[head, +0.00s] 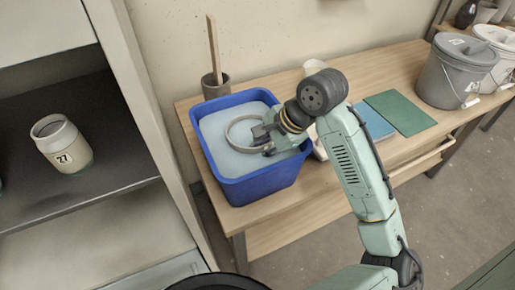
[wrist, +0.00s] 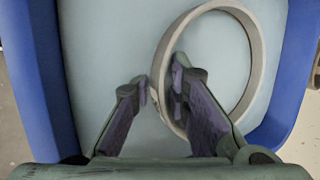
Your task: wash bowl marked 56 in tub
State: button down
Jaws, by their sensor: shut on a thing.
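The blue tub (head: 262,186) stands on the wooden table, holding pale, cloudy water (head: 215,128). A grey-beige bowl sits in the tub; only its round rim (head: 230,133) shows above the water, and its walls and any number are hidden. My gripper (head: 267,141) reaches in from the right and is shut on the near side of the rim. In the wrist view, the bowl's rim (wrist: 250,32) passes between the fingers of my gripper (wrist: 160,90), one finger inside the ring and one outside. The tub's blue wall (wrist: 32,80) shows on the left.
A dark pot with a wooden stick (head: 214,84) stands behind the tub. A white cup (head: 314,67), blue and green boards (head: 400,112) and lidded buckets (head: 455,72) are to the right.

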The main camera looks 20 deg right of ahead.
jog(key=shift+a+p, duration=0.35)
jog(key=shift+a, duration=0.85)
jog(key=shift+d, duration=0.15)
jog(key=shift+d, duration=1.1)
jog(key=shift+a, duration=0.15)
jog(key=shift+a+p, duration=0.5)
jog(key=shift+a, duration=0.6)
jog(key=shift+d, duration=0.1)
